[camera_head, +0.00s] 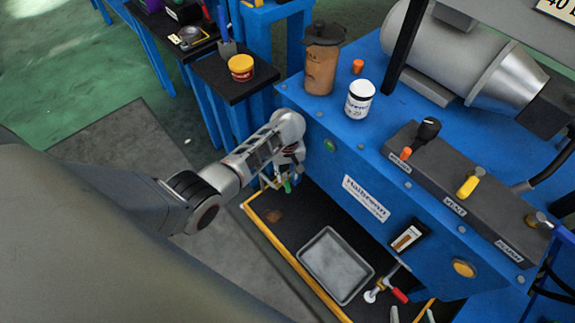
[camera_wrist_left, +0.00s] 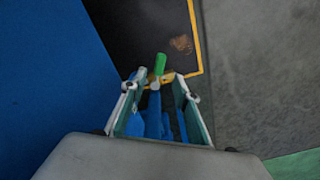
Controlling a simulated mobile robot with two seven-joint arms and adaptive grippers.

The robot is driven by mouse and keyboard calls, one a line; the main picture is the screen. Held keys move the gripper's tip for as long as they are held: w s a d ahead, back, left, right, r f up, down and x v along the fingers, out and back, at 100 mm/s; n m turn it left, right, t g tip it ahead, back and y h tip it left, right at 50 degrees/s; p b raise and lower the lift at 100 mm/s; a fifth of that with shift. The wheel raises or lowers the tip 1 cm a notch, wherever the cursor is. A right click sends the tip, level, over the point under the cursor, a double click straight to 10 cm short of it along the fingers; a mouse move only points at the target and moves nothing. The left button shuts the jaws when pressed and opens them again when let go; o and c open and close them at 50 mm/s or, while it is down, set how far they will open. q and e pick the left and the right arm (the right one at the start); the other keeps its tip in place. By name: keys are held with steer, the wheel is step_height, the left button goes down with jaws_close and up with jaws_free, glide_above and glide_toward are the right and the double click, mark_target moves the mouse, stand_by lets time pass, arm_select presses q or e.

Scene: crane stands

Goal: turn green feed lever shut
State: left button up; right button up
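The green feed lever (camera_head: 287,186) shows as a small green tip low on the blue machine's front, partly hidden by my gripper. In the left wrist view the green handle (camera_wrist_left: 160,64) lies just beyond the fingertips, with its metal stem between them. My left gripper (camera_head: 278,178) is at the lever, in front of the blue panel. In the left wrist view my left gripper (camera_wrist_left: 156,84) is open, with one finger on each side of the stem. I cannot tell whether either finger touches it.
A dark floor tray area with a yellow edge (camera_head: 285,253) holds a grey pan (camera_head: 336,265) below the lever. A red-handled valve (camera_head: 398,295) is to the right. A brown canister (camera_head: 321,66) and white jar (camera_head: 359,99) stand on the blue machine (camera_head: 340,150) above.

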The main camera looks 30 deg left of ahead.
arm_select(q)
steer(key=shift+r, duration=2.5)
steer(key=shift+c, duration=0.5)
